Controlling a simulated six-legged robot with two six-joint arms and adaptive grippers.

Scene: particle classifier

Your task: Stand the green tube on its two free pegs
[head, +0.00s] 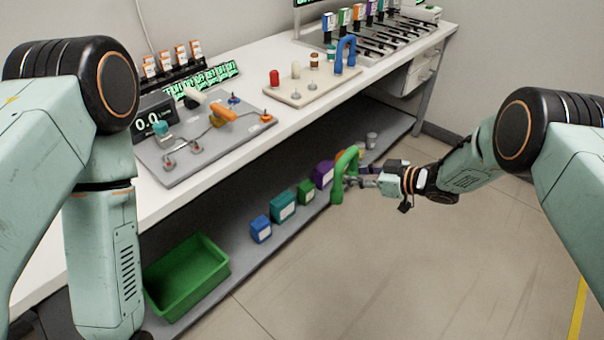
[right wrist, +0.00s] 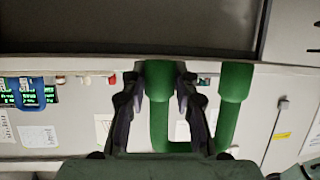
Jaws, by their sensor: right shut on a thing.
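The green tube (head: 346,163) is a U-shaped piece, held as an arch in front of the lower shelf. My right gripper (head: 358,182) is shut on one of its legs. The right wrist view shows the fingers (right wrist: 158,92) on either side of the left leg of the green tube (right wrist: 234,85), with the other leg free on the right. The beige board (head: 282,91) on the bench carries a standing blue tube (head: 345,52) and a small metal peg (head: 296,94); I cannot tell clearly which pegs are free. My left gripper is out of view.
The white bench (head: 255,117) stands above a grey lower shelf (head: 237,217) holding a green bin (head: 190,275) and several coloured boxes. A grey valve panel (head: 180,160) is left of the beige board. Open floor (head: 400,270) lies in front.

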